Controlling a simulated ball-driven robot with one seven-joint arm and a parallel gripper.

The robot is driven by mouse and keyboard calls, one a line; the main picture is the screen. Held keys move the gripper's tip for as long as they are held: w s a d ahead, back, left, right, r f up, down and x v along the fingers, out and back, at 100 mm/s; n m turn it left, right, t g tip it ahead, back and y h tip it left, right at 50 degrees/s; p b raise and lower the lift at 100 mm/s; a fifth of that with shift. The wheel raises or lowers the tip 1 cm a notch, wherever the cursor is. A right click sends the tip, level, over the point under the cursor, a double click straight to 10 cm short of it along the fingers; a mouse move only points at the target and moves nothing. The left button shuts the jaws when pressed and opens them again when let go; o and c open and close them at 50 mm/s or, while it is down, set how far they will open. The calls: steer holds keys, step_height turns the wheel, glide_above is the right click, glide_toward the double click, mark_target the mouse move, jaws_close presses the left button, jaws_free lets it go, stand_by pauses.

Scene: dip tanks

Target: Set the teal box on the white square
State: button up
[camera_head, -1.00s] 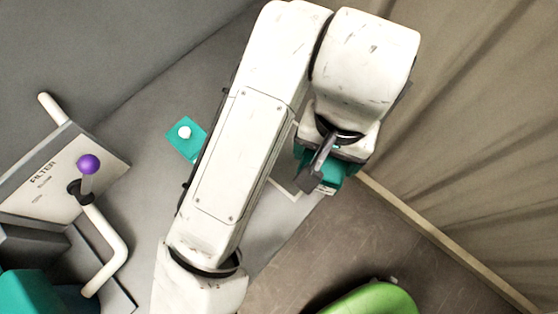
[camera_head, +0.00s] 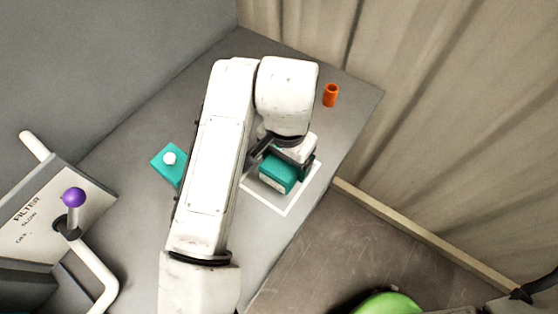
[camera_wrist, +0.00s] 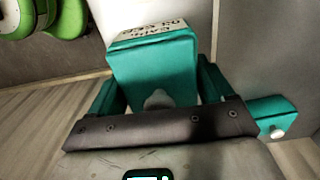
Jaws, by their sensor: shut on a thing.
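My gripper (camera_head: 286,160) is shut on a teal box (camera_head: 277,173) with a pale label on one side. In the wrist view the box (camera_wrist: 155,62) sits between the gripper's two teal fingers, its white knob toward the palm. In the head view the box appears over the white square (camera_head: 284,213), a white outline on the grey tabletop. The square's near corner and right side show; the box and my arm hide much of the rest. I cannot tell whether the box touches the surface.
A second teal box (camera_head: 164,176) with a white knob is left of my arm. An orange cup (camera_head: 331,95) stands toward the far right edge of the grey tabletop (camera_head: 268,237). A purple-knobbed lever (camera_head: 73,198) and white pipe are at left. A green object (camera_head: 385,303) is below.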

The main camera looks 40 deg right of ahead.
mark_target(279, 165)
steer(key=shift+w+f, duration=1.05)
steer(key=shift+f, duration=0.2)
steer(key=shift+w+d+f, duration=0.1)
steer(key=shift+f, duration=1.55)
steer(key=shift+f, duration=0.1)
steer(key=o, duration=1)
step_height(279, 165, up, 12)
steer(key=shift+r, duration=0.1)
